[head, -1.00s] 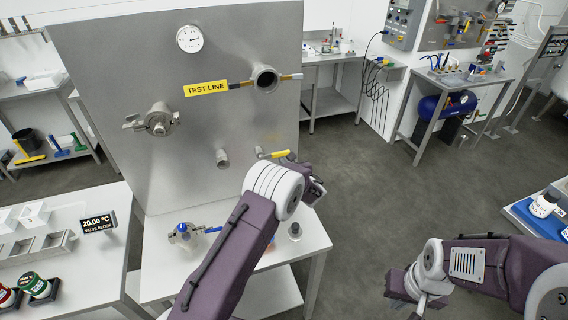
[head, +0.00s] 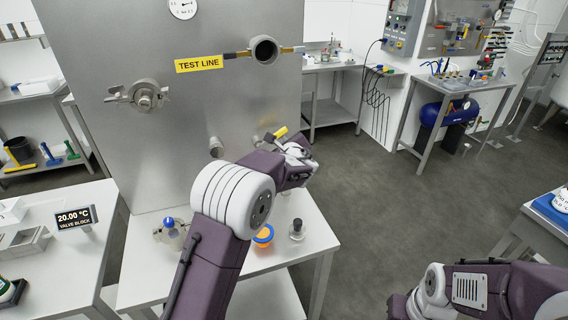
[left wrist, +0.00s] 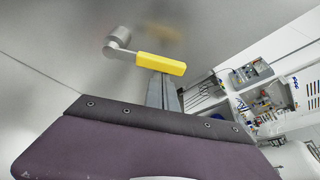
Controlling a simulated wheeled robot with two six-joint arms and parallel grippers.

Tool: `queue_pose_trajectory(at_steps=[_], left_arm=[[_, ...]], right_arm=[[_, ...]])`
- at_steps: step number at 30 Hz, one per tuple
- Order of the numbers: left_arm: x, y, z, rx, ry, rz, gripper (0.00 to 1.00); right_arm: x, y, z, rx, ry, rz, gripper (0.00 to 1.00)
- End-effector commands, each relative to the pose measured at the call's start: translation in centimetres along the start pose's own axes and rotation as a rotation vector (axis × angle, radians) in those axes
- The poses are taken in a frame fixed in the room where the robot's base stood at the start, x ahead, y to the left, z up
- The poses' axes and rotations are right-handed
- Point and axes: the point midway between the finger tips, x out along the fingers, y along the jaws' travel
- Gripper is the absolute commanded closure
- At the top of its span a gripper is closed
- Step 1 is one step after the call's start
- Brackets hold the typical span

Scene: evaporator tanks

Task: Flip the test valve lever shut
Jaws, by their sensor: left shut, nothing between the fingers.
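The test valve lever has a yellow handle (head: 280,132) low on the right of the steel panel (head: 120,150). In the head view the handle slants up to the right. In the left wrist view the yellow handle (left wrist: 160,64) extends right and slightly down from a round grey pivot (left wrist: 122,38). My left gripper (head: 291,146) is just below the handle in the head view. In the left wrist view its shut fingers (left wrist: 165,84) reach up to the handle's lower edge; I cannot tell whether they touch. My right gripper is out of view.
A white table (head: 285,250) below bears a blue-topped item (head: 170,234), an orange ring (head: 263,236) and a grey fitting (head: 296,230).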

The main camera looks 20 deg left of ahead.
Motion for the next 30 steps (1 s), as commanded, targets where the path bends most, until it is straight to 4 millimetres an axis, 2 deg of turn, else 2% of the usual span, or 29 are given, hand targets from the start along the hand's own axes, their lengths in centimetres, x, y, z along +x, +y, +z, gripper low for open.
queue_pose_trajectory(at_steps=[1, 12, 21, 30], left_arm=[[0.3, 0.5, -0.5, -0.046, -0.008, -0.017, 1.0], [-0.6, 0.1, 1.9, -0.379, -0.007, -0.133, 1.0], [-1.3, 0.7, 3.9, -0.641, -0.006, -0.225, 1.0], [-1.9, 1.5, 5.5, -0.854, -0.006, -0.298, 1.0]], right_arm=[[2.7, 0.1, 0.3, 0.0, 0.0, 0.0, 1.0], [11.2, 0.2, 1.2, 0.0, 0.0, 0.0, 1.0], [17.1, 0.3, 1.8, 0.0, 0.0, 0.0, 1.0], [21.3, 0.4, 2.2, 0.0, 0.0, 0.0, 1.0]])
